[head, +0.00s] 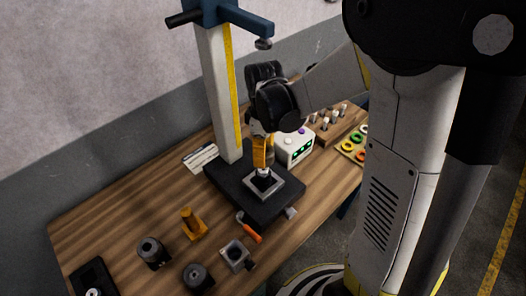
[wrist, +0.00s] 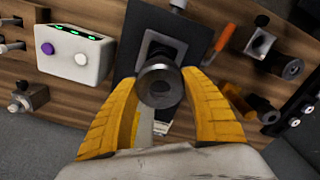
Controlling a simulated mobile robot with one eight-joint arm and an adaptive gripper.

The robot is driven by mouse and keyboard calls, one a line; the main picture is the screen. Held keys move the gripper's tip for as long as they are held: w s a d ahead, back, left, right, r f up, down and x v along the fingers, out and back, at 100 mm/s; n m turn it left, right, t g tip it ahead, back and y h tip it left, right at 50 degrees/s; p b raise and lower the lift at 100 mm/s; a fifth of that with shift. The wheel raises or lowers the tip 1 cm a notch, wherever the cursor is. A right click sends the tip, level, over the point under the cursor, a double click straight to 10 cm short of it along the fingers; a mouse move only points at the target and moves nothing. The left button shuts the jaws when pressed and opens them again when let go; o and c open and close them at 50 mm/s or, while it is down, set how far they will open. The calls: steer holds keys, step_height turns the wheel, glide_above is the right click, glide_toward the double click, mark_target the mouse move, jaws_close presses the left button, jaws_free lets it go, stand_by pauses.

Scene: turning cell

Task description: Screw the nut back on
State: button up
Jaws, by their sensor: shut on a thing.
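My gripper (head: 263,152) points straight down over the black base (head: 226,180) of the column stand. Below the fingertips a light-coloured post stands in a square grey plate (head: 273,185) on the base; the plate shows partly in the wrist view behind the nut. I cannot tell whether the nut touches the post or its thread, as the fingers and nut hide that place.
The stand's column (head: 217,95) rises close left of my gripper. A white box (head: 295,147) with green lights stands just right. An orange-handled tool (head: 250,233), dark round parts (head: 152,252) and a yellow part (head: 193,224) sit at the front. The wooden table (head: 115,216) is clear at left.

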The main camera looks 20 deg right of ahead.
steer(key=shift+a+f+b, duration=0.1)
steer(key=shift+f+b, duration=1.25)
steer(key=shift+f, duration=0.8)
steer(key=shift+f+b, duration=1.5)
steer(key=shift+f+b, duration=0.55)
steer(key=shift+b, duration=0.1)
steer(key=o, duration=1.3)
steer(key=shift+o, duration=0.2)
step_height(320, 180, up, 12)
